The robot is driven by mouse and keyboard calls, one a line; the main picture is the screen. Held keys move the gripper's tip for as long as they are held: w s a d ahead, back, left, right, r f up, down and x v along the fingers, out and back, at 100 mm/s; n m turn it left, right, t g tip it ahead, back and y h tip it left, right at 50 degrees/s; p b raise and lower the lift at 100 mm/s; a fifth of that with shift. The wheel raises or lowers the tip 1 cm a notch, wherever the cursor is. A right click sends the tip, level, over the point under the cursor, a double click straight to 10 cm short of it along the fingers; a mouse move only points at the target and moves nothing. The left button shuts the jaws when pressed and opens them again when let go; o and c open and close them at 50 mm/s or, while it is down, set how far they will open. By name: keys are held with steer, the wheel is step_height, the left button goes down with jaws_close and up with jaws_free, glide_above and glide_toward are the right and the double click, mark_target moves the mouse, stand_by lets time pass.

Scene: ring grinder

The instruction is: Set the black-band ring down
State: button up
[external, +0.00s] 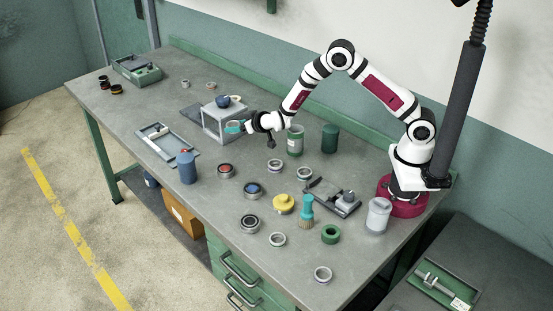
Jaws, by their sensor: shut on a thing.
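My gripper (242,126) is at the front right side of a grey box-shaped stand (214,124), with its fingers pointing left. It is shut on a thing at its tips. The thing is small and partly hidden by the fingers, and its band cannot be made out here. A teal patch shows at the fingertips. A dark blue bowl-like piece (222,101) sits on top of the stand. Whether the gripper touches the stand cannot be told.
Several loose rings lie on the grey bench, among them one with a dark top (250,223).

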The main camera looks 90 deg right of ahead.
steer(key=s+d+r+m+g+h, duration=0.1)
steer(key=s+d+m+g+h, duration=0.3)
steer(key=s, duration=1.1)
steer(key=y, duration=0.1)
glide_above(257, 158)
steer(key=shift+t, duration=0.3)
step_height(257, 158, down, 7)
steer(key=shift+d+r, duration=0.1)
step_height(257, 158, down, 3)
steer(key=shift+f, duration=0.5)
steer(key=o, duration=1.5)
steer(key=shift+f, duration=0.15)
steer(key=shift+c, duration=0.2)
